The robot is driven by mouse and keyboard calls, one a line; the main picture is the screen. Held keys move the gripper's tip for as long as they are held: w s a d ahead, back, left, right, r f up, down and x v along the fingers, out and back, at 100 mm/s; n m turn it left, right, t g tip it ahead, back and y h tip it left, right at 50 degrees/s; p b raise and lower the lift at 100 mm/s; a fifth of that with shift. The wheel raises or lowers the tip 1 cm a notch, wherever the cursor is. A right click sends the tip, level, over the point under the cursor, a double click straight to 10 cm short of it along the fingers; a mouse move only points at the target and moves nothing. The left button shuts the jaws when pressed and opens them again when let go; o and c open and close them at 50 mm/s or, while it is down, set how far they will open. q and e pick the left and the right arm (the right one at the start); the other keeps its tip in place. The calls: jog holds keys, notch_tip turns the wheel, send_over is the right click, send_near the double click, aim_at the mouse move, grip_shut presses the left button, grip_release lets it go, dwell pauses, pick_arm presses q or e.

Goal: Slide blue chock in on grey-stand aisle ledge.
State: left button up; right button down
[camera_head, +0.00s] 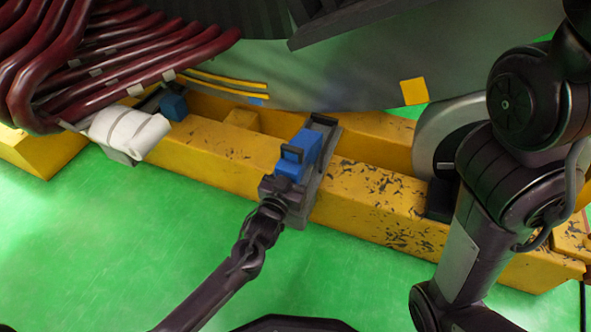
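A blue chock (305,147) sits on the long grey stand (325,178), which lies across the yellow beam. A dark bracket-like piece stands at the near end of the chock, and a dark upright piece at the stand's far end. My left gripper (287,183) reaches up from below to the chock's near end. Its fingers blend with the dark parts there, so their opening and grip are unclear. My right arm fills the right side, and I see no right gripper. Another blue block (174,106) sits farther left, close to the coils.
The yellow beam (375,200) runs from left to lower right with chipped paint. Dark red coils (110,70) and the grey stator wall (350,75) overhang it. A white wrapped bundle (128,131) is at left. Green floor (110,235) in front is clear.

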pick_arm(q)
jog(key=shift+f, duration=0.2)
dwell(0.7)
jog(key=shift+w+d+b, duration=0.1)
jog(key=shift+w+b, duration=0.25)
jog(key=shift+b+x, duration=0.55)
jog(key=shift+x, duration=0.55)
jog(key=o, duration=1.2)
jog(key=shift+c, duration=0.2)
